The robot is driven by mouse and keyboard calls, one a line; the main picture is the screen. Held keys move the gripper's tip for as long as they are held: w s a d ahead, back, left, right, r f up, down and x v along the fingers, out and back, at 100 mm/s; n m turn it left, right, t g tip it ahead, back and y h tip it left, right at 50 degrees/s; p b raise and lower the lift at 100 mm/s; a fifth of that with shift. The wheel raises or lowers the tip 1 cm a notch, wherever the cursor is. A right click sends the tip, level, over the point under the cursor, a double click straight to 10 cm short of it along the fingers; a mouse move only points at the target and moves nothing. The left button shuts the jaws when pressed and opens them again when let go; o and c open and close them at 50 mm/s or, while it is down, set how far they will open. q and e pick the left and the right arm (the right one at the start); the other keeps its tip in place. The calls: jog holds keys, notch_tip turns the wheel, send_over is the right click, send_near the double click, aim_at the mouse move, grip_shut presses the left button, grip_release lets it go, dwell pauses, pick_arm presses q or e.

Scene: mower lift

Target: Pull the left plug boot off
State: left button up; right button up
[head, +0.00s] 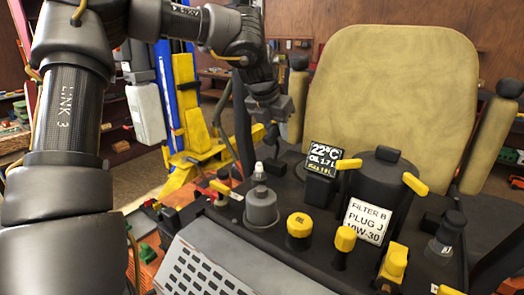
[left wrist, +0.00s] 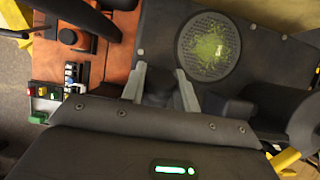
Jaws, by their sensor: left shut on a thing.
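My left gripper (head: 270,118) hangs above and behind the left engine cylinder in the head view. It is shut on a dark piece, which looks like the left plug boot (head: 272,135). In the left wrist view this dark boot (left wrist: 157,88) sits between the two grey fingers, mostly hidden by the gripper body. The left spark plug (head: 259,172) shows a bare pale top on its grey cylinder (head: 261,207), apart from the gripper. At the right, a black plug boot (head: 451,229) covers the other plug. My right gripper is not in view.
A dark canister (head: 381,180) with yellow clips and a label, a small display (head: 323,165) and yellow caps (head: 299,226) stand on the engine deck. A tan seat (head: 390,90) rises behind.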

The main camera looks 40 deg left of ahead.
pick_arm(q)
jog(key=shift+w+f, duration=0.1)
jog(key=shift+w, duration=0.45)
jog(key=shift+w+a+f, duration=0.1)
jog(key=shift+w+f, duration=0.1)
jog(key=shift+w, duration=0.35)
jog(key=shift+w+a+f, duration=0.1)
jog(key=shift+w+f, duration=0.05)
jog(key=shift+w, duration=0.4)
jog(key=o, duration=0.7)
jog(key=shift+r, duration=3.6)
jog(key=shift+r, duration=1.45)
